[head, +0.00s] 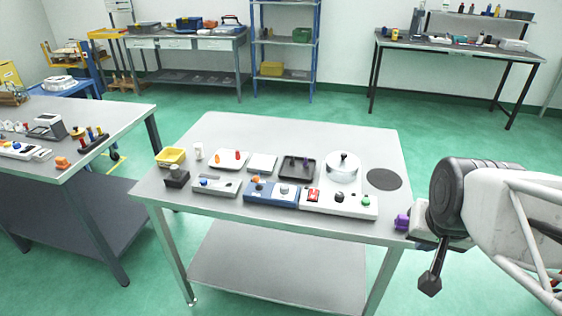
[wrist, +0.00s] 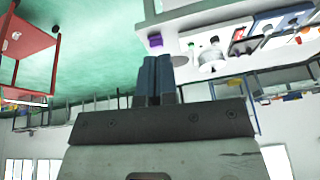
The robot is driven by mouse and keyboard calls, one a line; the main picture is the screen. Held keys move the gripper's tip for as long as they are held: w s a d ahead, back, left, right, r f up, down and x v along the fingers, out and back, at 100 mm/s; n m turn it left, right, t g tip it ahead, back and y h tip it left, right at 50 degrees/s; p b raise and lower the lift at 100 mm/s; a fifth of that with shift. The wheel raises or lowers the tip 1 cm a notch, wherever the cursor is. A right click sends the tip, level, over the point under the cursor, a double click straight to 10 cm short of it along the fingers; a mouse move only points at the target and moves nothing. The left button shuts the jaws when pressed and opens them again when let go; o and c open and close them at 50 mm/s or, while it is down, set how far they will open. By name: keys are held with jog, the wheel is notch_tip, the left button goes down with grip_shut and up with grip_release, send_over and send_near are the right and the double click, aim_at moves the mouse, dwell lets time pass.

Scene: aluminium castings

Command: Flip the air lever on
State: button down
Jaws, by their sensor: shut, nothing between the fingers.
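Control boxes stand in a row along the front of the grey table. A grey box (head: 217,186) to the left has a blue knob. Which part is the air lever I cannot tell at this size. My gripper (head: 430,284) hangs off the table's right front corner, apart from every box. In the wrist view its fingers (wrist: 157,80) are together and empty.
Behind the boxes are a silver lidded pot (head: 342,167), a black tray (head: 299,169), a white tray and a yellow bin (head: 171,156). A purple block (head: 402,222) is at the right front corner, near my arm.

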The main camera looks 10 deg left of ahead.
aim_at(257, 182)
jog(key=w+a+f+m+t+y, duration=0.2)
jog(key=w+a+f+t, duration=0.25)
jog(key=w+a, duration=0.4)
jog(key=w+a+f+m+t+y, duration=0.25)
jog(key=w+a+f, duration=0.35)
jog(key=w+a, duration=0.3)
jog(key=s+a+f+m+t+y, duration=0.1)
jog(key=a+f+m+t+y, duration=0.3)
jog(key=a+f, duration=0.6)
jog(key=shift+s+a+f+t+y, duration=0.2)
jog(key=shift+a+t+y, duration=0.65)
jog(key=shift+a, duration=1.25)
jog(key=shift+m+g, duration=0.25)
jog(key=shift+x, duration=7)
